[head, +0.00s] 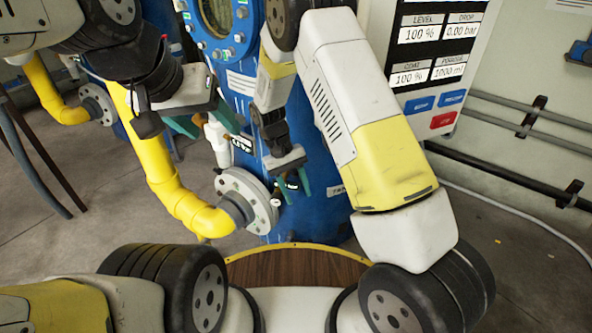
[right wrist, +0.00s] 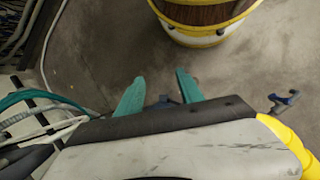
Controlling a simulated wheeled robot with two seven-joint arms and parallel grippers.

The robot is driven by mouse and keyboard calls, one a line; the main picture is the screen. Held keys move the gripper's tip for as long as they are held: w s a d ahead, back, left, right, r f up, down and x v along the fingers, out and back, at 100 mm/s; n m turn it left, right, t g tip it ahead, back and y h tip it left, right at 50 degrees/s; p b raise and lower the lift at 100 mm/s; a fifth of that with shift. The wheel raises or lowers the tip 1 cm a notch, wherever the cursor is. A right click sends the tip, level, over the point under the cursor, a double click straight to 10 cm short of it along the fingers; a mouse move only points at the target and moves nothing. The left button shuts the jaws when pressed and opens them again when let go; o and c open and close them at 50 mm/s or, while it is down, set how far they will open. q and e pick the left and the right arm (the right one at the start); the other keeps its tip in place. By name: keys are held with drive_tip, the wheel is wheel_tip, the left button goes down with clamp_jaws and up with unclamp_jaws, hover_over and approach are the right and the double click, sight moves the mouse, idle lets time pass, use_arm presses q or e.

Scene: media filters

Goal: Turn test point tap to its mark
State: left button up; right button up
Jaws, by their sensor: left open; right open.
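The blue filter vessel (head: 318,215) stands in the middle of the head view. My right gripper (head: 293,185) hangs in front of its lower right side, fingers pointing down and apart. A small dark and pale fitting shows at its fingertips; I cannot tell whether it is the test point tap or whether they touch it. In the right wrist view the teal fingers (right wrist: 160,92) are spread, with a small dark blue part low between them. My left gripper (head: 183,124) is open, left of a white fitting (head: 217,140) with a small label. No mark can be made out.
A yellow pipe (head: 165,185) runs down to a grey flange (head: 247,200) on the vessel. A display panel (head: 440,60) stands at the right, and conduits run along the wall. A blue-grey lever-like part (right wrist: 284,100) shows in the right wrist view.

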drive_tip(key=w+m, duration=0.1)
drive_tip(key=w, duration=0.1)
drive_tip(key=w+r+m+t, duration=0.1)
drive_tip(key=w, duration=0.1)
drive_tip(key=w+m+t, duration=0.1)
drive_tip(key=w+m, duration=0.1)
drive_tip(key=shift+d+r, duration=0.2)
drive_tip(key=shift+d, duration=0.05)
clamp_jaws()
drive_tip(key=w+r+m+t, duration=0.4)
drive_tip(key=w+r+m, duration=0.1)
drive_tip(key=w+m, duration=0.5)
wheel_tip(320, 180, down, 10)
drive_tip(key=w+n, duration=0.1)
drive_tip(key=shift+d+y, duration=0.35)
drive_tip(key=shift+y, duration=0.05)
drive_tip(key=shift+w, duration=0.1)
